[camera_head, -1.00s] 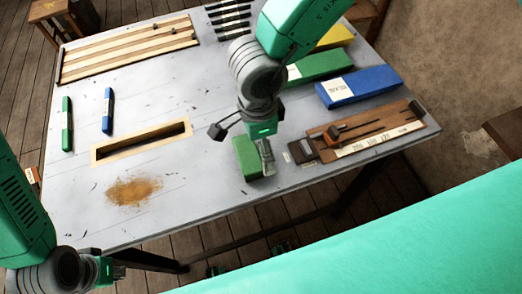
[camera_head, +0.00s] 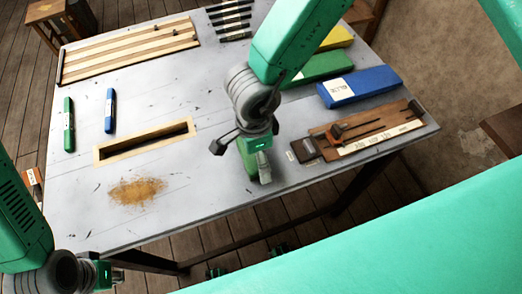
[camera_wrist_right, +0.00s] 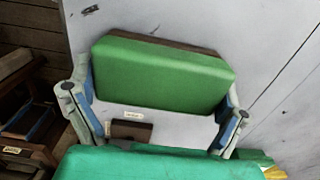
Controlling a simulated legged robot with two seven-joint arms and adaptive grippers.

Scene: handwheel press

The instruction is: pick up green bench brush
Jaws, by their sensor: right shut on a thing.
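The green bench brush, a green block with a dark brown edge, lies on the grey bench below my right gripper; it shows in the head view (camera_head: 247,160) and fills the middle of the right wrist view (camera_wrist_right: 160,75). My right gripper (camera_wrist_right: 158,98) has one finger at each end of the block and is shut on it; the arm partly hides it in the head view (camera_head: 254,160). My left gripper (camera_head: 115,277) is low at the left, off the bench's front edge, with nothing seen in it. Its fingers are too small to tell their opening.
A brown wooden board with a tool (camera_head: 365,135) lies right of the brush. Blue (camera_head: 360,86) and green (camera_head: 318,68) boxes lie behind. A framed slot (camera_head: 145,143) and brown dust (camera_head: 136,191) are to the left.

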